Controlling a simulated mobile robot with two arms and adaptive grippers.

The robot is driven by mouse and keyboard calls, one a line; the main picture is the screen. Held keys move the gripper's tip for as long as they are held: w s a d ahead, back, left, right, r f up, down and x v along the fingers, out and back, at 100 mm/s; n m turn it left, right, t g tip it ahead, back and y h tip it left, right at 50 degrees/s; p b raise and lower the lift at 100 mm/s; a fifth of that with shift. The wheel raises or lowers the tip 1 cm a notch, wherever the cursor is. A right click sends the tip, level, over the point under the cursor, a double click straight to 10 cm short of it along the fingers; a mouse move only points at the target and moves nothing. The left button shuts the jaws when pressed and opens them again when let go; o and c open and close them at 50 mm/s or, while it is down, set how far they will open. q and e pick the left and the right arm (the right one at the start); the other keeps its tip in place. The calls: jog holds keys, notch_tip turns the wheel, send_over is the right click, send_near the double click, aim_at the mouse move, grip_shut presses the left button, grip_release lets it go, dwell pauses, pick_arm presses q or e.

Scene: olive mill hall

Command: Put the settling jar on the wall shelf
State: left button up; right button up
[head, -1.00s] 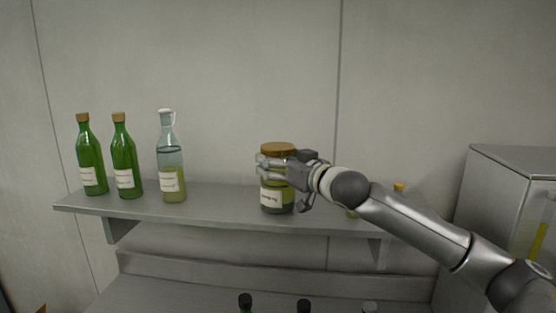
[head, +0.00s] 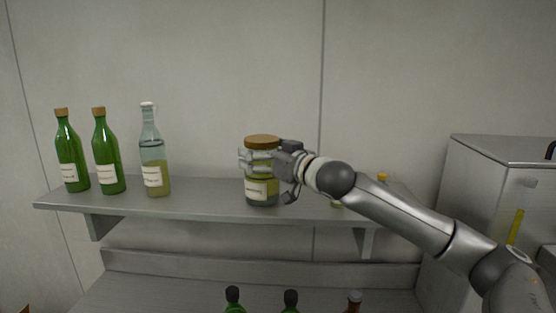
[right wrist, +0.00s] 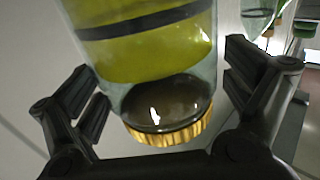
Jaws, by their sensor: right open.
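The settling jar (head: 261,190) is a glass jar with yellow-green liquid, a white label and a brown lid. It stands upright on the grey wall shelf (head: 205,209), right of the middle. My right gripper (head: 266,177) reaches in from the right with its fingers open around the jar. In the right wrist view, the jar (right wrist: 145,50) appears with its gold-rimmed lid toward the camera, between the spread fingers of the right gripper (right wrist: 168,95). There are visible gaps between the fingers and the lid. My left gripper is not in view.
Two green bottles (head: 107,160) and a clear bottle (head: 153,160) stand on the shelf's left part. A small yellow-capped bottle (head: 382,177) is partly hidden behind my right arm. A metal cabinet (head: 470,190) stands at right. Bottle tops (head: 291,299) show below the shelf.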

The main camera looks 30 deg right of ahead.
jog(key=s+d+b, duration=0.1)
jog(key=s+b, duration=0.4)
jog(key=s, duration=0.6)
jog(key=shift+s+d, duration=0.3)
